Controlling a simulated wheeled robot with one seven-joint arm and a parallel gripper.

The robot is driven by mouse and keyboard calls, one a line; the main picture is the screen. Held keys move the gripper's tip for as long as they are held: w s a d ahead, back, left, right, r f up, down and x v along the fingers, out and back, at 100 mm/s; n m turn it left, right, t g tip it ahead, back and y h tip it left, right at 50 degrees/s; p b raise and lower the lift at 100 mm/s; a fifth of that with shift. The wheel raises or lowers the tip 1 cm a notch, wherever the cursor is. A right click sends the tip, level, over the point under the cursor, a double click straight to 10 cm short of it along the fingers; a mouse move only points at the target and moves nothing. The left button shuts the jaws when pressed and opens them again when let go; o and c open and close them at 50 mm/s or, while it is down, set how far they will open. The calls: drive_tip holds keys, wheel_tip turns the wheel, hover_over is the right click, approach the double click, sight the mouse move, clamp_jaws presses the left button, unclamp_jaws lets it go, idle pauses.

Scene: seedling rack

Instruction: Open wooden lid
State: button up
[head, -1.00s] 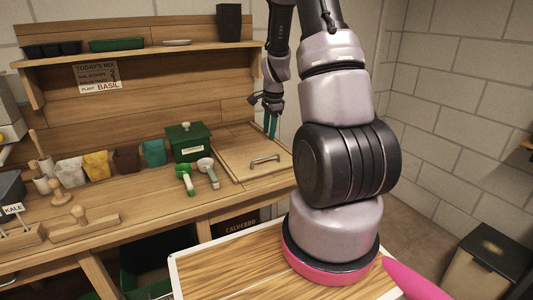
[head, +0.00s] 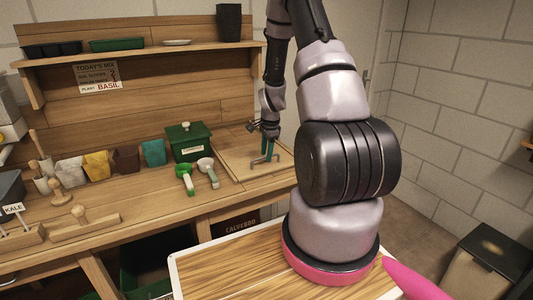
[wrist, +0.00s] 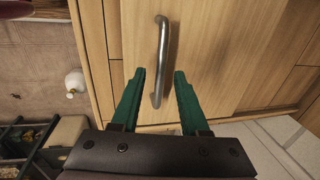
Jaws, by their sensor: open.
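The wooden lid (head: 238,163) is a flat panel set in the bench top at the right end, lying closed. It also fills much of the wrist view (wrist: 215,50). Its metal bar handle (wrist: 161,60) stands up from the panel; in the head view it is partly hidden by my fingers. My gripper (wrist: 160,85) is open, with two green fingers pointing down at the lid. In the wrist view the fingers lie on either side of the handle's near end, apart from it. In the head view my gripper (head: 265,158) is just above the handle.
A green lidded box (head: 189,143) stands left of the lid. Coloured pots stand further left. A wall shelf (head: 150,51) runs above the bench.

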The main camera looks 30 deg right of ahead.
clamp_jaws()
idle(1.3)
